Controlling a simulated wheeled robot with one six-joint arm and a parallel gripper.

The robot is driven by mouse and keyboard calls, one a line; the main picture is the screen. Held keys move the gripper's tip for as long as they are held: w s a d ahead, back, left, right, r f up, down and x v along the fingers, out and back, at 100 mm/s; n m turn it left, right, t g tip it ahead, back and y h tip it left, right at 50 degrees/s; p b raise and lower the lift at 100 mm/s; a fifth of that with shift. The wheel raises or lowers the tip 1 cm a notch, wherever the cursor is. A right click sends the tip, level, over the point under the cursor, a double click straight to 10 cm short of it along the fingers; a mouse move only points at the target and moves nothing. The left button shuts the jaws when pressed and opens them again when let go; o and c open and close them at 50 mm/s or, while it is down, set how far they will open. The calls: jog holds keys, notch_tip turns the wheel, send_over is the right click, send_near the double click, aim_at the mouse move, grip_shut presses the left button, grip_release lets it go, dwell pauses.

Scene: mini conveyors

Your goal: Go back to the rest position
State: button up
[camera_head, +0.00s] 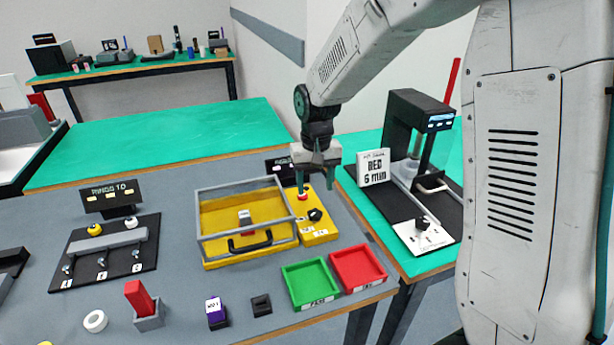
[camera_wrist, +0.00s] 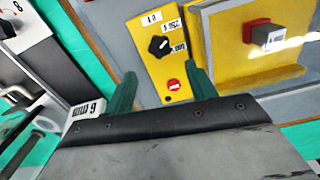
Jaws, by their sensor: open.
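My gripper (camera_head: 318,178) hangs from my arm above the table in the head view, fingers pointing down. It is open and empty, with its two green fingers (camera_wrist: 160,90) spread apart in the wrist view. Between and beyond the fingers is the yellow control box (camera_wrist: 160,50) with a black knob (camera_wrist: 159,46) and a red button (camera_wrist: 173,85). In the head view the control box (camera_head: 320,231) stands below and close to my gripper. Its red button is close under my fingers; I cannot tell whether they touch.
Left of my gripper is a yellow station with a clear-sided cover (camera_head: 205,252) and black handle. A green tray (camera_head: 292,301) and red tray (camera_head: 377,282) lie at the front. A black machine (camera_head: 405,120) and a sign (camera_head: 374,168) stand to the right. The green table behind (camera_head: 150,140) is clear.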

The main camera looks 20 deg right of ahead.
jog(key=shift+s, duration=0.1)
jog(key=s+d+r, duration=0.1)
jog(key=s+r, duration=0.3)
jog(key=s, duration=0.6)
jog(key=s+d+r+t, duration=0.1)
jog(key=s+r, duration=0.4)
jog(key=s, duration=0.5)
jog(key=s+d+r+n, duration=0.1)
jog(key=s+r, duration=0.4)
jog(key=s, duration=0.5)
jog(key=shift+s+d, duration=0.15)
jog(key=shift+s, duration=0.1)
jog(key=shift+c, duration=0.4)
